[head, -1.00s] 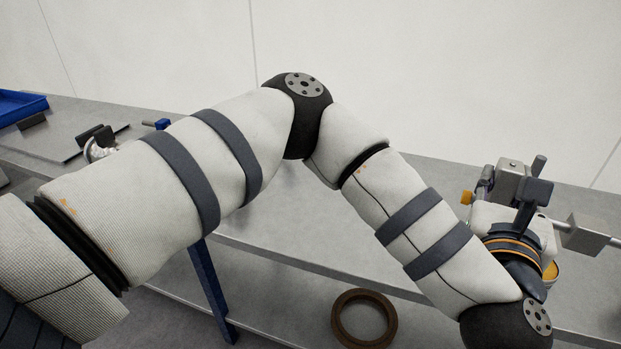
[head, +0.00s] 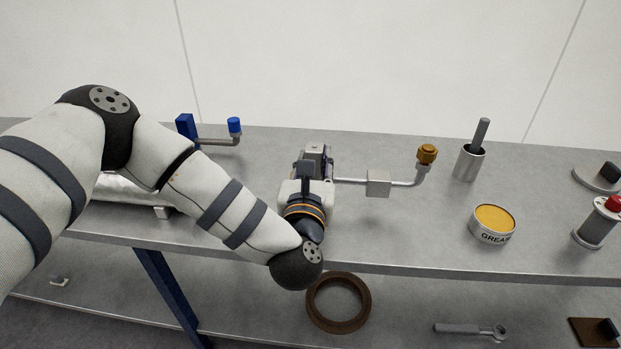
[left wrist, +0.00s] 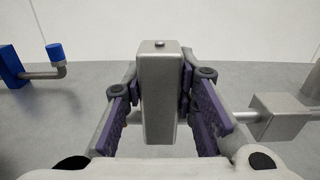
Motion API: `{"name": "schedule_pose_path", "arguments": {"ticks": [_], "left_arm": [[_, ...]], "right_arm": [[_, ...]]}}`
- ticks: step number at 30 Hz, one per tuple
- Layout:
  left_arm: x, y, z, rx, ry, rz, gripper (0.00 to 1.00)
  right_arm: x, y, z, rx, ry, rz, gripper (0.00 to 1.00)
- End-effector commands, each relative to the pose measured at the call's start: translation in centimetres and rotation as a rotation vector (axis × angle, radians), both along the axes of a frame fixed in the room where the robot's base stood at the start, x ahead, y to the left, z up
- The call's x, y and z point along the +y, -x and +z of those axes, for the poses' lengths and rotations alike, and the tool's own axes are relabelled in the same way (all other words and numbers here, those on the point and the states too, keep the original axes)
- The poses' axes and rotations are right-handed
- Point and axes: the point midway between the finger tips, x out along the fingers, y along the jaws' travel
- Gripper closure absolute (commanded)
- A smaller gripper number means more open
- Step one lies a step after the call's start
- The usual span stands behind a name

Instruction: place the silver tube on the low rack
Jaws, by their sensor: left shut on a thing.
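My left gripper (head: 312,165) is shut on the silver tube (head: 350,181), with an upright metal block (left wrist: 160,95) of it between the pads in the left wrist view. The tube runs right, through a second grey block (head: 378,183), and bends up to a brown cap (head: 427,154). It appears held just above or at the bench; I cannot tell if it touches. Its left end is hidden by the gripper. I cannot clearly identify the low rack; a blue post (head: 187,127) with a blue-capped pipe (head: 235,127) stands left. My right gripper is not in view.
A grey cup with a rod (head: 468,163), a grease tin (head: 492,224) and a red-topped cylinder (head: 594,225) stand right on the bench (head: 400,235). A shiny silver body (head: 125,188) is partly behind my arm. A brown ring (head: 338,302) and a wrench (head: 470,329) lie below.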

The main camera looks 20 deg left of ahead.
Motion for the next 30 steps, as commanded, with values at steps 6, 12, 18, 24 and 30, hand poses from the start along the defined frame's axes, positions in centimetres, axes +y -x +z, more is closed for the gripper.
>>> {"name": "schedule_pose_path", "arguments": {"ticks": [6, 12, 18, 24, 30], "left_arm": [[0.9, -0.3, -3.3, 0.002, -0.002, 0.001, 1.00], [0.9, -0.3, -4.0, -0.004, 0.001, 0.001, 1.00], [0.9, -0.3, -4.5, -0.002, 0.001, 0.001, 1.00], [0.9, -0.2, -4.4, -0.001, 0.001, 0.001, 0.54], [0.9, -0.2, -4.2, -0.001, 0.000, 0.001, 0.54]], "right_arm": [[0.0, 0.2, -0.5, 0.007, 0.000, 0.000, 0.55], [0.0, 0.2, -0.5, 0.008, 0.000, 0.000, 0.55], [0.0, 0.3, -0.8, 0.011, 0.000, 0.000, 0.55], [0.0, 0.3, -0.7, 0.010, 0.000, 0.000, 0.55], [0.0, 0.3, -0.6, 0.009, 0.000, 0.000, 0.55]]}}
